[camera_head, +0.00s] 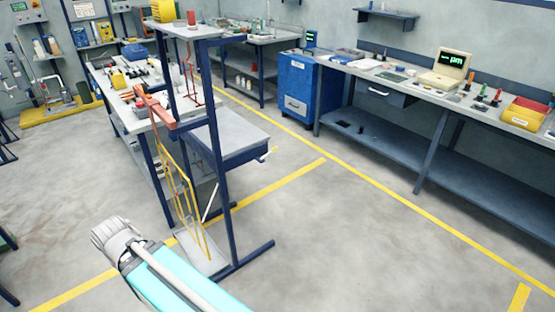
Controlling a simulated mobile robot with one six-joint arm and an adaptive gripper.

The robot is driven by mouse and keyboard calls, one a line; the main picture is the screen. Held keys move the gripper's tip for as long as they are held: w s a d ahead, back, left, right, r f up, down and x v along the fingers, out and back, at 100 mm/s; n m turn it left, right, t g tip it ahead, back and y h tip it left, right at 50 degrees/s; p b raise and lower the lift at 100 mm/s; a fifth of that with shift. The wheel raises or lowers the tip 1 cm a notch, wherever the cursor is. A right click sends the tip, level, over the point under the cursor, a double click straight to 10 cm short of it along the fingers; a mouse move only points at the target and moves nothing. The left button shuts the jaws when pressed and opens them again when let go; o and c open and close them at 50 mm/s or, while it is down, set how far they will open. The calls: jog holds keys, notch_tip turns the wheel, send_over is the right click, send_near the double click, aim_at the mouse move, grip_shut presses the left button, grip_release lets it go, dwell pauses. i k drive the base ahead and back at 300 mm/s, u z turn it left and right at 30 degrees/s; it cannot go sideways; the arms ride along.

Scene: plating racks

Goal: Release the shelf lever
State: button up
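A dark blue rack (215,140) stands on the floor left of centre, with a grey-topped shelf (232,137) jutting out at mid height. A small pale lever-like piece (264,157) sticks out at the shelf's front right corner; it is too small to tell its exact position. An orange-red bar (153,107) is at the rack's left side, with yellow wire frames (178,190) hanging below it. My arm, with a cyan link and a grey ribbed end, reaches in from the bottom, well short of the shelf. My gripper's fingers do not show.
A long workbench (400,85) with tools runs along the right wall, beside a blue cabinet (298,88). A cluttered white table (120,112) stands behind the rack. The rack's feet (245,262) extend across the floor. The floor right of the rack is clear.

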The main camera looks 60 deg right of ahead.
aim_at(275, 148)
jog(key=k, duration=0.4)
jog(key=z, duration=1.45)
jog(key=i, duration=0.5)
jog(key=z, duration=0.1)
